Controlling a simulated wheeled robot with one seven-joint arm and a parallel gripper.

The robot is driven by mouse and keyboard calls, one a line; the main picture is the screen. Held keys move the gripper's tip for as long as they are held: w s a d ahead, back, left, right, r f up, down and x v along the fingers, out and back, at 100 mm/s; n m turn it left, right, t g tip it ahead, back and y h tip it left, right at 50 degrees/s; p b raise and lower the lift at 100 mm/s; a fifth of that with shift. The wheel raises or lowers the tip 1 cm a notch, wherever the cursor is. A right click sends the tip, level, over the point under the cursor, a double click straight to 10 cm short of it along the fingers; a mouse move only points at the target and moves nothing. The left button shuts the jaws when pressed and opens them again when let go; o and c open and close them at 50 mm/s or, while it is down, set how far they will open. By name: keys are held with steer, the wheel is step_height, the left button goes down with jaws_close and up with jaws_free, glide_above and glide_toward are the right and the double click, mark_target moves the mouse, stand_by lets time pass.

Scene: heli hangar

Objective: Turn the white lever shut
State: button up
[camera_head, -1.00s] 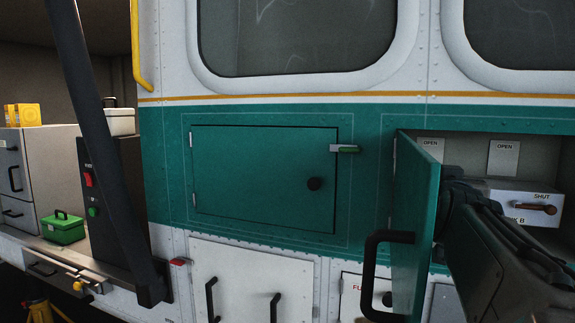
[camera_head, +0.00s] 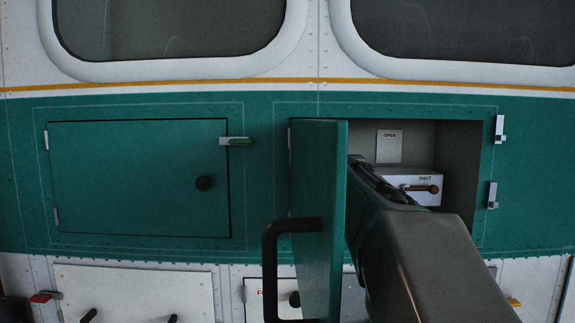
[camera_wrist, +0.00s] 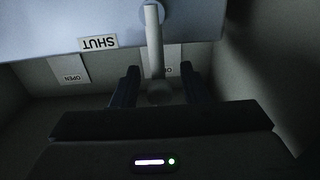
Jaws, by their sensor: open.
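In the wrist view the white lever (camera_wrist: 154,45) runs from a round pivot on a pale box (camera_wrist: 215,22) to a round knob. It lies between the two dark fingers of my gripper (camera_wrist: 160,72), which is open, with the knob low between them. I cannot tell whether either finger touches it. In the head view, the white lever and my gripper are hidden inside the compartment behind my arm and the open green door (camera_head: 325,220).
The compartment wall (camera_head: 459,170) is close. A closed green door (camera_head: 139,178) is at left. The open door has a black handle (camera_head: 272,270).

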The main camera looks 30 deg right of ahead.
jaws_close()
steer(key=shift+s+d+f+m+b, duration=0.15)
steer(key=shift+s+d+m+b, duration=0.25)
steer(key=shift+m+b, duration=0.65)
steer(key=shift+s+d+f+m+b, duration=0.15)
steer(key=shift+d+m+b, duration=0.35)
steer(key=shift+m+b, duration=0.5)
steer(key=shift+s+d+f+m+b, duration=0.1)
steer(key=shift+s+d+m+b, duration=0.3)
steer(key=shift+m+b, duration=0.65)
steer(key=shift+w, duration=0.1)
jaws_free()
